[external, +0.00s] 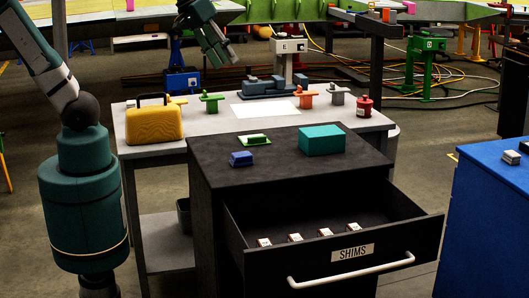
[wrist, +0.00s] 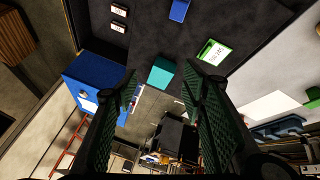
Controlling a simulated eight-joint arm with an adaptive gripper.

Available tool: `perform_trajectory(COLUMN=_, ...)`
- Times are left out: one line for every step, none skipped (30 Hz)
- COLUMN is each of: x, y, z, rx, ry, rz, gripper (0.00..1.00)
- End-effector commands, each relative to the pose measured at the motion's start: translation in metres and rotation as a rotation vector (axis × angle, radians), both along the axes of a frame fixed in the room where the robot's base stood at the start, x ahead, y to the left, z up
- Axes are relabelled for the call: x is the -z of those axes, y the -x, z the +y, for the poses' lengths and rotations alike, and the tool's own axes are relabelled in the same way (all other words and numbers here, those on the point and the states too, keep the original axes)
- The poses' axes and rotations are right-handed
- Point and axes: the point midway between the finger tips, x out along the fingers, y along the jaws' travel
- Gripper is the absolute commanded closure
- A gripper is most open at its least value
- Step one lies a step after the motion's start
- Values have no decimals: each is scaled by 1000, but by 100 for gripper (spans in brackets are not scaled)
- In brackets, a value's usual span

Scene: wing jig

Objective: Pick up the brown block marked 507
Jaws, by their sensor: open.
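Several small blocks with pale tops and darker, brownish sides lie in a row in the open drawer marked SHIMS (external: 380,254); one is the leftmost block (external: 264,243), another the rightmost block (external: 353,227). Two labelled blocks, an upper one (wrist: 118,10) and a lower one (wrist: 118,27), show at the top left of the wrist view. I cannot read 507 on any of them. My gripper (external: 224,52) is open and empty, high above the back of the grey table, away from the drawer. Its two fingers (wrist: 160,72) stand apart in the wrist view.
On the black cabinet top (external: 215,175) sit a blue block (external: 241,159), a green block (external: 253,140) and a teal box (external: 322,140). The grey table behind holds a yellow case (external: 154,124) and a red container (external: 364,106). A blue cabinet (external: 490,190) stands at right.

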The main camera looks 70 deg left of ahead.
Motion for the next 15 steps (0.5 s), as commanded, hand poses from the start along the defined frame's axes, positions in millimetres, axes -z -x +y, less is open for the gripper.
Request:
perform_trajectory(x=-2, y=-8, z=-6, rx=-23, ry=24, rz=14, gripper=59)
perform_trajectory(x=-3, y=-12, z=-9, rx=-38, ry=40, rz=25, gripper=59)
perform_trajectory(x=-5, y=-17, z=-14, rx=-60, ry=60, rz=37, gripper=59)
perform_trajectory(x=-6, y=-22, z=-17, rx=-77, ry=75, rz=46, gripper=59)
perform_trajectory(x=-7, y=-26, z=-20, rx=-93, ry=88, rz=56, gripper=59)
perform_trajectory(x=-8, y=-31, z=-24, rx=-115, ry=108, rz=69, gripper=59)
perform_trajectory(x=-9, y=-35, z=-28, rx=-131, ry=122, rz=80, gripper=59)
perform_trajectory(x=-10, y=-39, z=-31, rx=-148, ry=136, rz=90, gripper=59)
perform_trajectory(x=-11, y=-45, z=-36, rx=-170, ry=156, rz=103, gripper=59)
perform_trajectory(x=-12, y=-49, z=-40, rx=-186, ry=168, rz=114, gripper=59)
perform_trajectory(x=-12, y=-53, z=-43, rx=-202, ry=180, rz=125, gripper=59)
perform_trajectory(x=-13, y=-58, z=-48, rx=-224, ry=199, rz=139, gripper=59)
perform_trajectory(x=-14, y=-63, z=-52, rx=-240, ry=212, rz=149, gripper=59)
perform_trajectory(x=-14, y=-67, z=-55, rx=-258, ry=225, rz=160, gripper=59)
perform_trajectory(x=-15, y=-72, z=-60, rx=-281, ry=241, rz=175, gripper=59)
